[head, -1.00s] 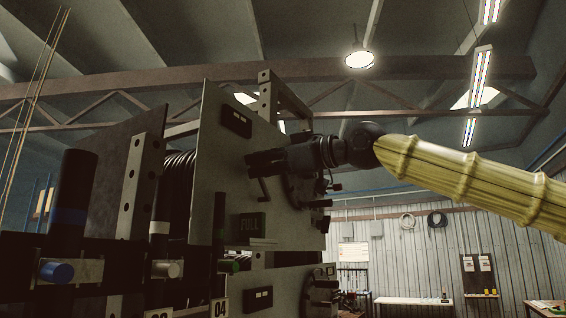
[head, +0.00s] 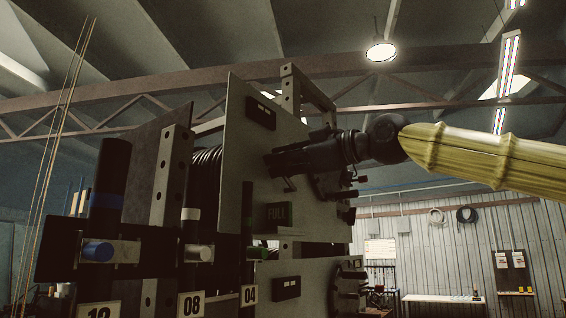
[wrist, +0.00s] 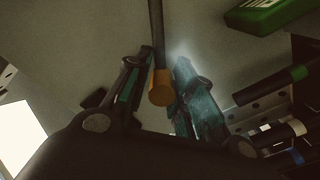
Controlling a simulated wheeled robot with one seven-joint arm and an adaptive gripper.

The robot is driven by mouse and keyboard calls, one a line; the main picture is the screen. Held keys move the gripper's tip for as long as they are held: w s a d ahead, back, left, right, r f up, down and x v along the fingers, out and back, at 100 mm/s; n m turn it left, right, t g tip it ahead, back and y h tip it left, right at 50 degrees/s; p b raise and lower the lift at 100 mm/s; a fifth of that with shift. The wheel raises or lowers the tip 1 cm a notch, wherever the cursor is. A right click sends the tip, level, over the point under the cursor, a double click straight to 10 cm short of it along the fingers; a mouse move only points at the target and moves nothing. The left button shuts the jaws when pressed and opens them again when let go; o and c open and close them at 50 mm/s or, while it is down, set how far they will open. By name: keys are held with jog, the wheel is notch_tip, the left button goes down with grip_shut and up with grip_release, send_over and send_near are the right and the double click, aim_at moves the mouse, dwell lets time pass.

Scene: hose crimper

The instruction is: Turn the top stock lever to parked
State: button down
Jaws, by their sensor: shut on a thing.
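The top stock lever shows in the wrist view as a dark rod with an orange-yellow end (wrist: 160,88), between the two fingers of my gripper (wrist: 160,72). My gripper is shut on it. In the head view my gripper (head: 272,163) lies against the face of the upper grey panel (head: 247,150), and its dark fingers hide most of the lever. A green block also shows at the top right of the wrist view (wrist: 265,12).
A lower grey panel (head: 308,275) stands beneath, with dark fittings at its right. A rack with dark upright tubes and tags 08 (head: 191,304) and 04 (head: 249,294) stands in front at left. A black hose coil (head: 204,175) is behind the upper panel.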

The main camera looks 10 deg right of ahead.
jog(key=shift+w+a+f, duration=0.15)
jog(key=shift+a+f, duration=0.05)
jog(key=shift+f, duration=0.4)
jog(key=c, duration=1.5)
grip_release()
jog(key=shift+o, duration=0.9)
jog(key=shift+s+r, duration=0.1)
jog(key=shift+s, duration=0.1)
jog(key=shift+w+d+r, duration=0.1)
jog(key=shift+w+d+r, duration=0.1)
jog(key=shift+s+d+r, duration=0.1)
jog(key=shift+s+d, duration=0.1)
jog(key=shift+s, duration=0.2)
jog(key=v, duration=1.1)
jog(key=shift+d, duration=0.2)
